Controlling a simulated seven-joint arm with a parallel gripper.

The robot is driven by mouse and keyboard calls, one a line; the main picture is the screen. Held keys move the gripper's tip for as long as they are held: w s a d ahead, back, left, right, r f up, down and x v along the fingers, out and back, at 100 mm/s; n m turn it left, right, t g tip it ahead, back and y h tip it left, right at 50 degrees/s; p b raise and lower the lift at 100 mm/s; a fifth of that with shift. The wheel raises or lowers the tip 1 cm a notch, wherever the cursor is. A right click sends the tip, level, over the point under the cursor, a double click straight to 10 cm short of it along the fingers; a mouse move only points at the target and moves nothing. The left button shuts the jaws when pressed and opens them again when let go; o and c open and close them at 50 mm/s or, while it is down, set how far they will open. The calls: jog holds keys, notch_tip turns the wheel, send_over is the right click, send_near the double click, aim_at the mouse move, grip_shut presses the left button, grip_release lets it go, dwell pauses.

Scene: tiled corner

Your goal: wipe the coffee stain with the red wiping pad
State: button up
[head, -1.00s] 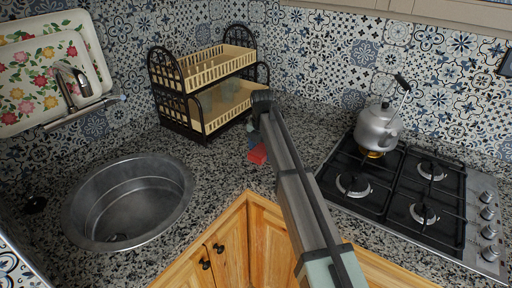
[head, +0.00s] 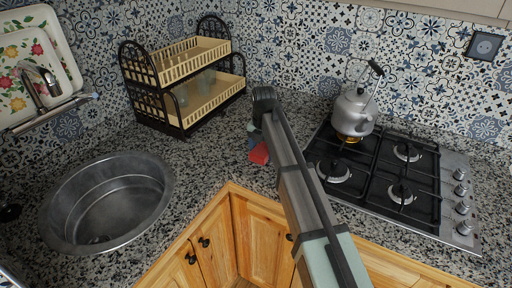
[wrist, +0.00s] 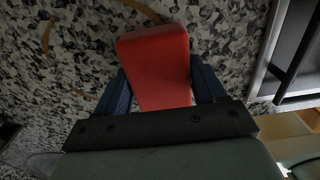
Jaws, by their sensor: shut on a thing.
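The red wiping pad (wrist: 158,62) sits between the two dark blue fingers of my gripper (wrist: 162,84), which is shut on it. In the head view the red pad (head: 259,154) shows low over the granite counter, partly behind my arm. I cannot tell whether it touches the counter. The coffee stain shows in the wrist view as thin brown curved marks on the counter, with one arc (wrist: 48,36) left of the pad and another at the top edge, beyond the pad's far end. The stain cannot be made out in the head view.
A two-tier dish rack (head: 190,82) stands behind and left of my gripper. A round sink (head: 108,203) is at the left. A gas stove (head: 380,178) with a kettle (head: 355,113) is close on the right. Counter between sink and stove is mostly clear.

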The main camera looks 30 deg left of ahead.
aim_at(239, 140)
jog(key=shift+d, duration=0.55)
jog(key=shift+w, duration=1.1)
jog(key=shift+s+a, duration=0.15)
jog(key=shift+a, duration=6.75)
jog(key=shift+w, duration=0.8)
jog(key=shift+w+d, duration=0.1)
jog(key=shift+d, duration=7)
jog(key=r, duration=0.2)
jog(key=shift+a+r, duration=0.2)
jog(key=shift+r, duration=2.9)
